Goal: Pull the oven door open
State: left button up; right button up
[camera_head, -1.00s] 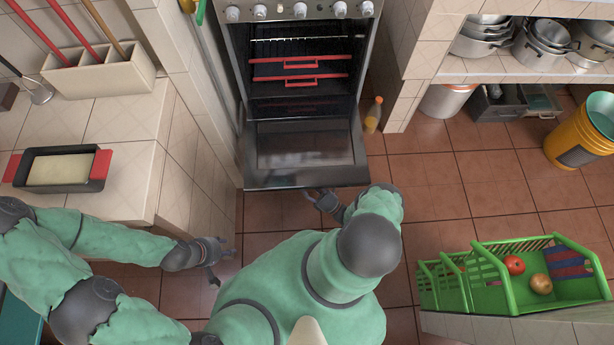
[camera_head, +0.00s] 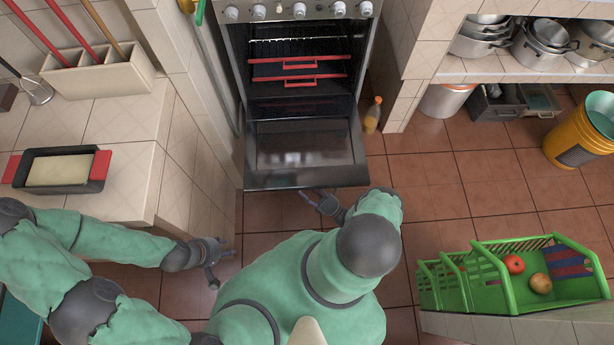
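The oven (camera_head: 297,38) stands at the top middle. Its door (camera_head: 303,150) is swung down and open, and the dark inside with its red-edged racks (camera_head: 298,72) shows. My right gripper (camera_head: 312,200) is just in front of the door's front edge; whether it touches the door or its handle I cannot tell, and its fingers are partly hidden and too small to read. My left gripper (camera_head: 224,262) is below and left of the door, apart from it, with its fingers spread and nothing between them.
A tiled counter (camera_head: 125,185) with a loaf pan (camera_head: 58,170) is at the left. A bottle (camera_head: 373,115) stands right of the oven. A green crate (camera_head: 480,295) with fruit is at the lower right. The floor (camera_head: 440,185) between is clear.

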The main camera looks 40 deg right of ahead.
jog(key=s+d, duration=0.4)
jog(key=s, duration=0.7)
jog(key=shift+s+d, duration=0.15)
jog(key=shift+s, duration=0.05)
